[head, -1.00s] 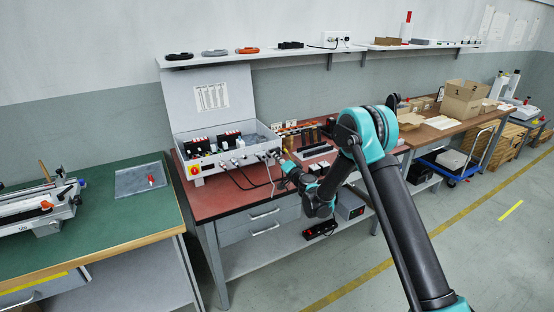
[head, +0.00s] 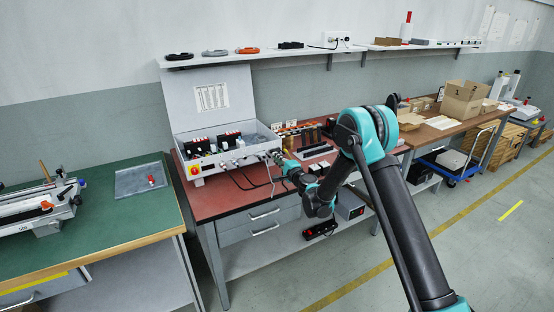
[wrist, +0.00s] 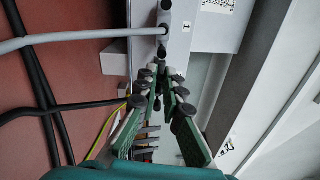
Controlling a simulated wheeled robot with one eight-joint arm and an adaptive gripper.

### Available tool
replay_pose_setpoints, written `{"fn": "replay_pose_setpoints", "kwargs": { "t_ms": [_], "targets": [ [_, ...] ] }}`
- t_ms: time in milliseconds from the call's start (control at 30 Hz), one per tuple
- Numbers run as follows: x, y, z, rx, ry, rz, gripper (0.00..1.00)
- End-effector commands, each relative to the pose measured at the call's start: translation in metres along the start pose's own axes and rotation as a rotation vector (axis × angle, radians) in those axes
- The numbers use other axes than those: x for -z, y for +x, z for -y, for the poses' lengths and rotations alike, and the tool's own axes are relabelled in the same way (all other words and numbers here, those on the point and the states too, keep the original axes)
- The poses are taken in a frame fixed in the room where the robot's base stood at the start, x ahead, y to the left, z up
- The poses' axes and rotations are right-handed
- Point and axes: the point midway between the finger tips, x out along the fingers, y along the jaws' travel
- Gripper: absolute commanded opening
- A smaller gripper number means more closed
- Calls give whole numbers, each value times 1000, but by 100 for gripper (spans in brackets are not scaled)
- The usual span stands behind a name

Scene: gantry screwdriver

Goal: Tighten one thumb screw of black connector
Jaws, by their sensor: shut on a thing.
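My gripper (wrist: 160,72) reaches the front panel of the grey control box (head: 228,152). In the wrist view its green-padded fingers lean together, and their tips close on a small part at the panel that they almost wholly hide. It looks like a thumb screw of the black connector. A black cable (wrist: 85,107) runs in from the left and disappears behind the left finger, where the connector's body is hidden. In the head view my gripper (head: 277,157) is at the right end of the box's connector row.
A grey connector (wrist: 165,22) with a grey cable (wrist: 75,38) sits just beyond my fingertips. A yellow-green wire (wrist: 103,132) passes left of the fingers. The box stands on a red-topped bench (head: 210,203). A shelf (head: 290,53) runs above it.

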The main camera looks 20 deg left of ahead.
Motion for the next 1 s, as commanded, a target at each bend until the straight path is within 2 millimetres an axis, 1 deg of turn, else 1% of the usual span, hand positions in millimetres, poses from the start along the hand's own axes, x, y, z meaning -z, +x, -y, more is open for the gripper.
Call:
{"fn": "replay_pose_setpoints", "kwargs": {
  "t_ms": [533,567,700,1000],
  "targets": [
    [1,0,0,0,21,-2,0],
    [1,0,0,0,21,-2,11],
    [1,0,0,0,21,-1,29],
    [0,-1,0,0,21,-1,29]
  ]
}}
